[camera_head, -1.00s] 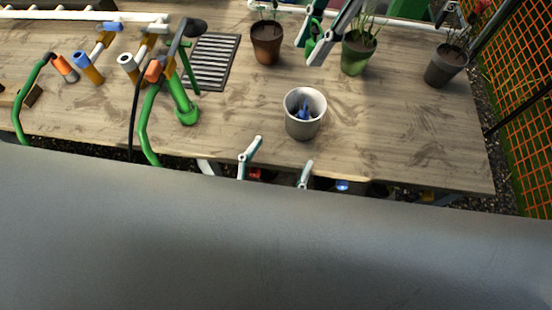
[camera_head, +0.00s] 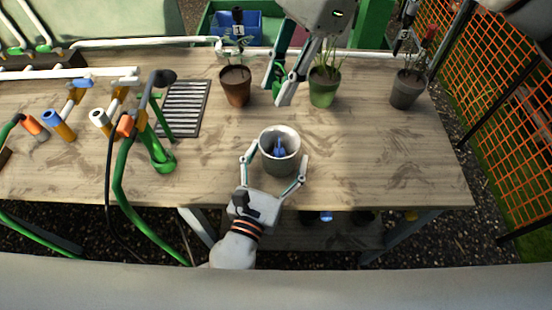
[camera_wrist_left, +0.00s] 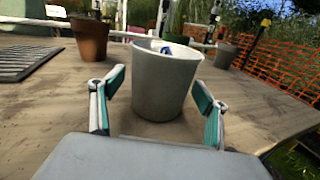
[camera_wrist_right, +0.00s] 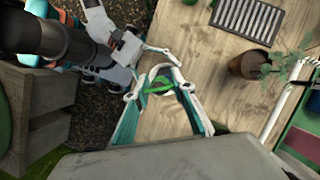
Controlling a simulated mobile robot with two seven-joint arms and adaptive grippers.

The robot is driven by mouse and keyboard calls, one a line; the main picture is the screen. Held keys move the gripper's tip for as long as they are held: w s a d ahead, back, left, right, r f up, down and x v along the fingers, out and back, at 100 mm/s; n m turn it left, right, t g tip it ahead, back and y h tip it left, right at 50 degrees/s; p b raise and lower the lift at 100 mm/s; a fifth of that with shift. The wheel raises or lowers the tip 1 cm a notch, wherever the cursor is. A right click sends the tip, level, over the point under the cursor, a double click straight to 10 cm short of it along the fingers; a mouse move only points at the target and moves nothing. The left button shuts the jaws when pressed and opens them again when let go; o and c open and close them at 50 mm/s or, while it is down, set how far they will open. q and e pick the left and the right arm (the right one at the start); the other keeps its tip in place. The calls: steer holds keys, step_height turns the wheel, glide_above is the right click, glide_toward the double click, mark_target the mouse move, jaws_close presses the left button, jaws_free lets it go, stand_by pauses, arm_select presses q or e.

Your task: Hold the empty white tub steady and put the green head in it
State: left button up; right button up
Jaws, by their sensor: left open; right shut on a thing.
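The white tub (camera_head: 279,164) stands upright on the wooden table, and a blue item (camera_head: 280,149) shows inside it. My left gripper (camera_head: 277,160) is open, with one finger on each side of the tub. In the left wrist view the tub (camera_wrist_left: 165,88) stands between the two fingers (camera_wrist_left: 155,95), with a gap showing on both sides. My right gripper (camera_head: 279,91) is shut on the green head (camera_head: 277,82), behind the tub in the head view. In the right wrist view the green head (camera_wrist_right: 157,88) lies across the fingertips and partly hides the tub (camera_wrist_right: 166,73).
A brown pot (camera_head: 236,92), a green pot (camera_head: 323,93) and a grey pot (camera_head: 406,94) with plants line the back. A black grate (camera_head: 183,108) and a green stand (camera_head: 162,158) with hoses are at left. The table right of the tub is clear.

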arm_select(q)
steer(key=c, duration=1.2)
arm_select(e)
steer(key=shift+f, duration=5.4)
steer(key=o, duration=0.9)
steer(key=shift+c, duration=0.2)
steer(key=v, duration=1.2)
